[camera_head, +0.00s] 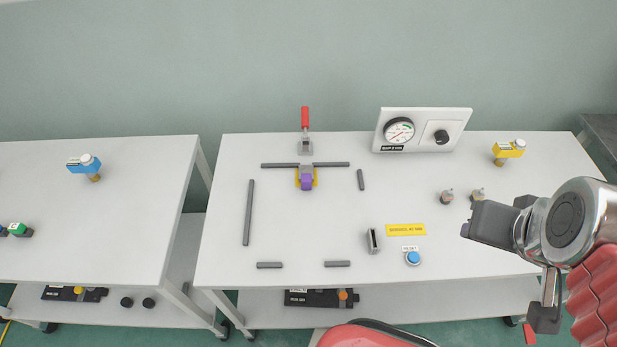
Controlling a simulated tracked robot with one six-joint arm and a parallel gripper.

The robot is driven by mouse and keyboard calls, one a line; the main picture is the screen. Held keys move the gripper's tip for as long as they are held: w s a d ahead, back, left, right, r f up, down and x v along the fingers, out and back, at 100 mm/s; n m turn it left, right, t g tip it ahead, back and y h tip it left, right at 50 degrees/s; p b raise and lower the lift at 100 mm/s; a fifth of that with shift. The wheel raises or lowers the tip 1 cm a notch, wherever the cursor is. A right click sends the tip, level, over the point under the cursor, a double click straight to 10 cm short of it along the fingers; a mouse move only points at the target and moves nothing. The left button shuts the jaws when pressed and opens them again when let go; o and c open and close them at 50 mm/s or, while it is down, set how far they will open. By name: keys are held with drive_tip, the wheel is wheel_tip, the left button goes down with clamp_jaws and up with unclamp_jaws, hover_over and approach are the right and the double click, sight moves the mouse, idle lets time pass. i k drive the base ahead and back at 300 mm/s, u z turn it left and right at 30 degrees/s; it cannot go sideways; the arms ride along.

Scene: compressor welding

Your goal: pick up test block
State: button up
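No block in view is clearly labelled as the test block, so I cannot tell which it is. My gripper (490,222) is at the right, above the centre table's right part, apart from both pieces. Its jaws are seen side-on, so their opening and any contents cannot be made out.
The centre table (330,220) carries several dark bars, a gauge panel (422,130), two small metal fittings, a yellow label, a blue button (412,258) and a yellow valve-like part (508,150). A left table (100,230) holds a blue part (84,165). Lower shelves hold dark tools.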

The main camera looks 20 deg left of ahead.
sight(306, 175)
drive_tip(key=z, duration=0.05)
drive_tip(key=k, duration=1.2)
drive_tip(key=u, duration=1.75)
drive_tip(key=i, duration=1)
